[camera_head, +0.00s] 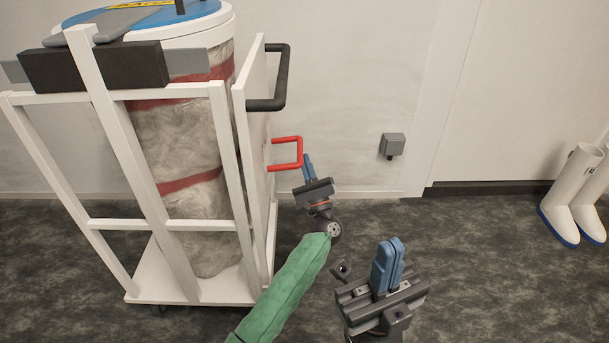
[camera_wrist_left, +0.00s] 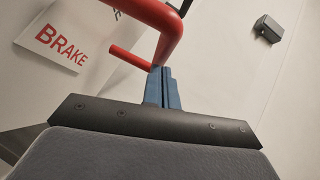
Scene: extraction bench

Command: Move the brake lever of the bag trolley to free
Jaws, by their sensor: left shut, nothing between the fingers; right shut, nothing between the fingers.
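The white bag trolley (camera_head: 253,150) stands at the left and holds a tall grey bag with red bands (camera_head: 185,140). A red U-shaped brake lever (camera_head: 300,152) sticks out from the trolley's right side, below a black handle. My left gripper (camera_head: 309,166) is shut and empty, its blue fingertips close to the lever's lower outer corner. In the left wrist view the red lever (camera_wrist_left: 168,30) passes right by the fingertips (camera_wrist_left: 161,85); I cannot tell whether they touch. My right gripper (camera_head: 387,264) is shut and empty, low in front, apart from the trolley.
A white label reading BRAKE (camera_wrist_left: 62,40) is on the trolley panel. The black push handle (camera_head: 281,78) is above the lever. A grey wall box (camera_head: 392,145) and white boots (camera_head: 573,195) are to the right. The dark floor between is clear.

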